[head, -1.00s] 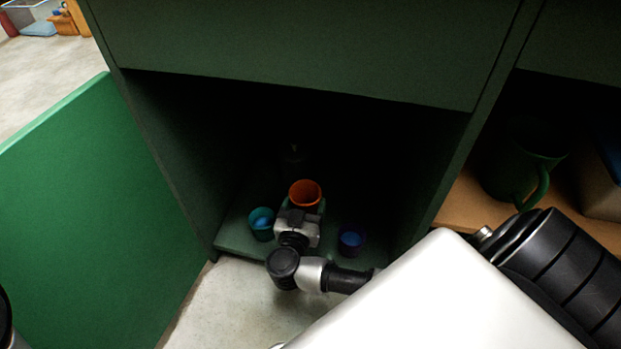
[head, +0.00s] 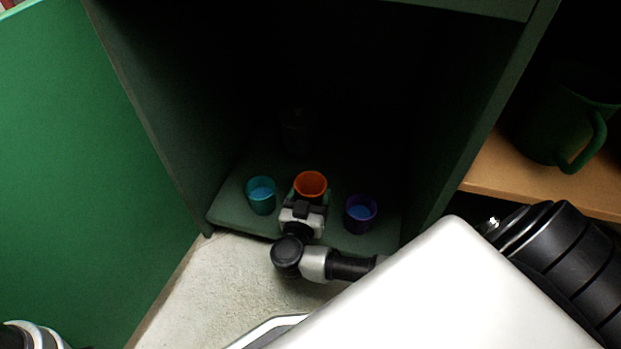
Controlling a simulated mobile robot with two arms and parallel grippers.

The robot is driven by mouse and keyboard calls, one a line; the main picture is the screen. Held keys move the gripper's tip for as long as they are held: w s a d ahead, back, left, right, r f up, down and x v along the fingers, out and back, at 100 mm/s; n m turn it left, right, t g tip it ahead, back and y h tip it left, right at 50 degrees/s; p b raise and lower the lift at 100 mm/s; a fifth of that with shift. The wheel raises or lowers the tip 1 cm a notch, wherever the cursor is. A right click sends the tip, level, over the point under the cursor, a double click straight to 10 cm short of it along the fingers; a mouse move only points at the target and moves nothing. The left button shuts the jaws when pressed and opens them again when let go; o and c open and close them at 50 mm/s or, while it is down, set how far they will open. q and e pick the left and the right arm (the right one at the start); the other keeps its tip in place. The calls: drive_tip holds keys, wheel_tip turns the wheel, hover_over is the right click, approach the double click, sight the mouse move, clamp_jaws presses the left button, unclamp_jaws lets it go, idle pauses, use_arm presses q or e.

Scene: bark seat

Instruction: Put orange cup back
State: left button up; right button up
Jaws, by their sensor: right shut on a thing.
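The orange cup (head: 311,183) is upright inside the open green cabinet, low over its floor near the front. My right gripper (head: 308,198) reaches in from the front and is shut on the orange cup, its fingers around the cup's sides. Whether the cup's base touches the cabinet floor is hidden behind the gripper. A teal cup (head: 262,196) stands just left of it and a purple cup (head: 360,213) to its right, both upright on the cabinet floor (head: 232,206). My left gripper is not in view.
The green cabinet door (head: 70,170) stands open at the left. A dim bottle-like object (head: 295,132) is deeper in the dark cabinet. A green mug (head: 560,125) is on a wooden shelf (head: 490,180) in the right compartment. The cabinet's side walls are close on both sides.

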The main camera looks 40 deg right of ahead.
wheel_tip(320, 180, down, 5)
drive_tip(key=b, duration=0.3)
drive_tip(key=shift+b, duration=0.4)
drive_tip(key=shift+r, duration=0.15)
drive_tip(key=o, duration=1.1)
